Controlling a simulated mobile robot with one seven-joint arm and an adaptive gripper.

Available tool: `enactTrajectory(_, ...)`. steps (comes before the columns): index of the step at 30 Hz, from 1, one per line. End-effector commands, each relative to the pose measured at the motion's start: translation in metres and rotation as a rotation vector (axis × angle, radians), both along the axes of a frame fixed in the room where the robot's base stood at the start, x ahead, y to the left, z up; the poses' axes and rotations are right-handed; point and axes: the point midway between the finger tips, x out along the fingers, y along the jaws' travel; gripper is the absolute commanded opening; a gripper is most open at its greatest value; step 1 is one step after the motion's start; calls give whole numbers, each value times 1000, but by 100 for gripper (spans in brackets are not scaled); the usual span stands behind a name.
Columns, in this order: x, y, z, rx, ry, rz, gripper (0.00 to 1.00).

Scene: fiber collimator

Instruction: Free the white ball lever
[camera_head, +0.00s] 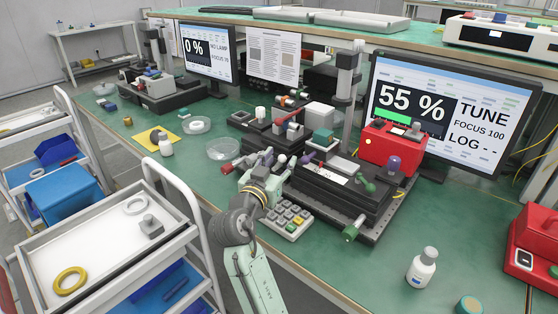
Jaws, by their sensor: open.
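My arm reaches up from the bottom of the head view to the near edge of the middle bench setup. My gripper (272,160) is small and dark here, open, among a row of small knobs and levers. I cannot clearly pick out the white ball lever; the gripper and the crowded knobs may cover it. A red knob (228,168) sticks out to the left of the gripper, and a purple knob (305,158) lies to its right. Contact between the gripper and any lever cannot be told.
A black stage (340,190) with green knobs stands right of the gripper, and a keypad (288,220) lies in front. A red box (393,146) stands behind. The right monitor (447,110) reads 55 %.

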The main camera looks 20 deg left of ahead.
Motion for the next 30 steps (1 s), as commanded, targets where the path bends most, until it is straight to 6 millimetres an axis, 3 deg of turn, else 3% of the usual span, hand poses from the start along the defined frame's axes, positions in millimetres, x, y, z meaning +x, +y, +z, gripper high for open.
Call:
enactTrajectory(4,0,0,0,0,0,0,44)
enactTrajectory(24,0,-1,0,-1,1,-2,0)
enactTrajectory(30,0,-1,0,-7,4,-3,0)
